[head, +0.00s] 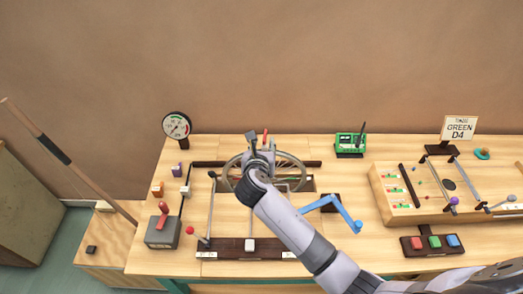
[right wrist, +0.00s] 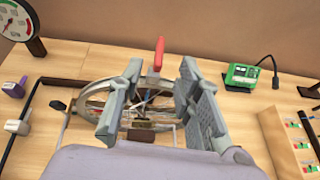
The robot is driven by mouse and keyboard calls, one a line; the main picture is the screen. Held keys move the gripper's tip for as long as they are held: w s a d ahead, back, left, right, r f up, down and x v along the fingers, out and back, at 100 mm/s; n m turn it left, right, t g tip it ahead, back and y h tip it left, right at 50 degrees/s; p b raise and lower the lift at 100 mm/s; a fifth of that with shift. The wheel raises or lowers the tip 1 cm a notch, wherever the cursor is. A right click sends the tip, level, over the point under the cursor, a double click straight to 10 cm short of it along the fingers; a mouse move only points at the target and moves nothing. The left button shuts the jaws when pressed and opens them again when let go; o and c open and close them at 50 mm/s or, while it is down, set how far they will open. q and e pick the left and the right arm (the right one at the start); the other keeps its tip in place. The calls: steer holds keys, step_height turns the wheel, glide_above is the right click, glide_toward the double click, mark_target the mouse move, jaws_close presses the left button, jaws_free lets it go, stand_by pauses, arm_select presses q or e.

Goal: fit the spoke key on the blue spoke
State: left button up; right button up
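The spoked wheel (head: 296,163) stands over a dark slot in the bench, largely covered by my right gripper (head: 262,140) in the head view. In the right wrist view, the wheel's rim (right wrist: 91,100) shows between and beside the fingers of the right gripper (right wrist: 160,95). Those fingers are spread apart, with nothing clearly held between them. A red upright piece (right wrist: 158,53) stands at the wheel's far side. Thin coloured spokes cross the wheel, but I cannot single out the blue one. I cannot identify the spoke key with certainty. My left gripper is out of view.
A dial gauge (head: 177,126) and a grey box with a red lever (head: 162,231) stand at the left. A blue crank (head: 333,208) lies right of the wheel. A green device (head: 350,143) is behind. A wooden board (head: 381,196) and coloured buttons (head: 434,242) occupy the right.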

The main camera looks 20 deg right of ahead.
steer(key=v, duration=0.3)
steer(key=shift+s+a+r, duration=0.1)
steer(key=shift+s+a, duration=0.05)
steer(key=shift+s, duration=0.1)
stand_by(0.4)
